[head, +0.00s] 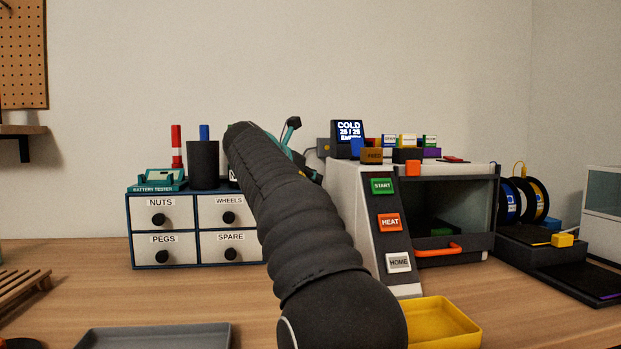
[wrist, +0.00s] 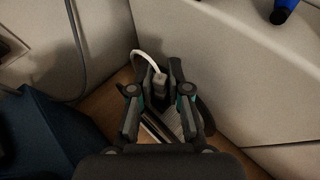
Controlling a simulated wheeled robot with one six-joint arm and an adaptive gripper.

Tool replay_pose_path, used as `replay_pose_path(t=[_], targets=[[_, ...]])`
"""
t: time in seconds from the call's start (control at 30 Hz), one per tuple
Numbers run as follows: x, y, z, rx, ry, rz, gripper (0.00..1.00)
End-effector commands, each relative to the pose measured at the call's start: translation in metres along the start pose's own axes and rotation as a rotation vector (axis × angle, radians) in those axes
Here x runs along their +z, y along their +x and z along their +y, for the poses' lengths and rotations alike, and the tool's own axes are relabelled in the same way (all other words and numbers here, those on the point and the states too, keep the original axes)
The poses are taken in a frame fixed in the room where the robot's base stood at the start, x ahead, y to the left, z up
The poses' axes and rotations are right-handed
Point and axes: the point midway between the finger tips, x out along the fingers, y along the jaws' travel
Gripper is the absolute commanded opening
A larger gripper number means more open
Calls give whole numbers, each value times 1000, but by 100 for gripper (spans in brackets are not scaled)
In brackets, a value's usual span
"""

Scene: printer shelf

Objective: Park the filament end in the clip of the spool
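Black-rimmed filament spools (head: 538,200) stand beside the printer at the right. A thin yellow filament loop (head: 520,167) shows above them. The clip and the filament's free end cannot be made out. In the head view my arm hides most of the gripper, far to the left of the spools.
The printer (head: 346,230) stands between my gripper and the spools. A drawer cabinet (head: 180,250) with a black cup (head: 203,165) on top is at the left. A yellow tray (head: 445,325) and a grey tray (head: 155,337) lie in front. A grey cord (wrist: 78,45) hangs nearby.

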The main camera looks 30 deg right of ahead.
Motion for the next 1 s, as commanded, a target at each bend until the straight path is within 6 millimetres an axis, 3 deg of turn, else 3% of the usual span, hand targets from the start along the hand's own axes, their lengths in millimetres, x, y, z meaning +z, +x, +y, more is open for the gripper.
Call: replay_pose_path(t=[0.47, 1.0], targets=[[4, -6, 0, 1, 0, 0, 37], [4, -102, 1, 2, 0, -1, 37]])
